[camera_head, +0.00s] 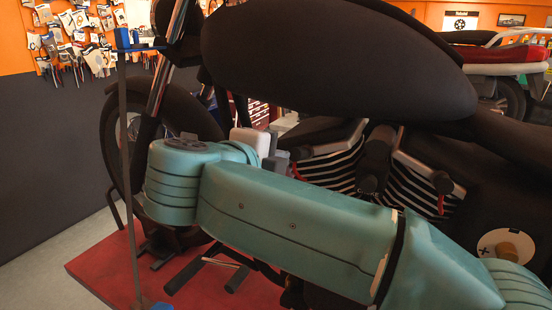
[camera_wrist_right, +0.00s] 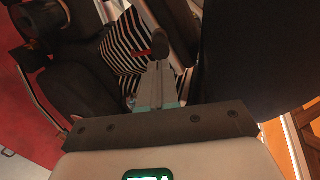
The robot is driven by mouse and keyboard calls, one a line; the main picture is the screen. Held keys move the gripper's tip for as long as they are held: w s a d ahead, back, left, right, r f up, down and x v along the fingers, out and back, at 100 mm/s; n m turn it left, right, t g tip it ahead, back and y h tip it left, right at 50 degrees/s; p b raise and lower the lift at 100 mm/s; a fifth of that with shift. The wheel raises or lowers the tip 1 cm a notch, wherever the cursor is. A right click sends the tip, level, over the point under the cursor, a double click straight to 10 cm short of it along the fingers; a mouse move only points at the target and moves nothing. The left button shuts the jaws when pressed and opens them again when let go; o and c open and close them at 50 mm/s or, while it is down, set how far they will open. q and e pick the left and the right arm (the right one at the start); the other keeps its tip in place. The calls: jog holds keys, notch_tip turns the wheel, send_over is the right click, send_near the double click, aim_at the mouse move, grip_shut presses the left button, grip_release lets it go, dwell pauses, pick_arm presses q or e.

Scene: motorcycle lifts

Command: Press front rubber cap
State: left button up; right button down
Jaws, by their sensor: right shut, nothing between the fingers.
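Two small black rubber caps with red stems stand out from the motorcycle engine (camera_head: 330,168) in the head view. The front cap (camera_head: 368,184) is on the left and the rear cap (camera_head: 442,182) on the right. My right gripper (camera_head: 283,157) is to the left of the front cap, partly hidden behind my teal arm. In the right wrist view, my right gripper (camera_wrist_right: 160,66) is shut and empty. A dark rubber cap (camera_wrist_right: 160,42) shows just beyond its tips; I cannot tell whether they touch. My left gripper is out of view.
The dark motorcycle tank (camera_head: 335,60) hangs over the engine. The front wheel (camera_head: 120,130) is at the left, above the red lift platform (camera_head: 105,268). A thin post (camera_head: 128,180) stands at the left. The grey floor at the far left is clear.

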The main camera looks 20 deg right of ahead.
jog(key=b+v, duration=0.1)
jog(key=v, duration=0.8)
jog(key=shift+s+r, duration=0.15)
jog(key=shift+s, duration=0.1)
jog(key=shift+a, duration=0.2)
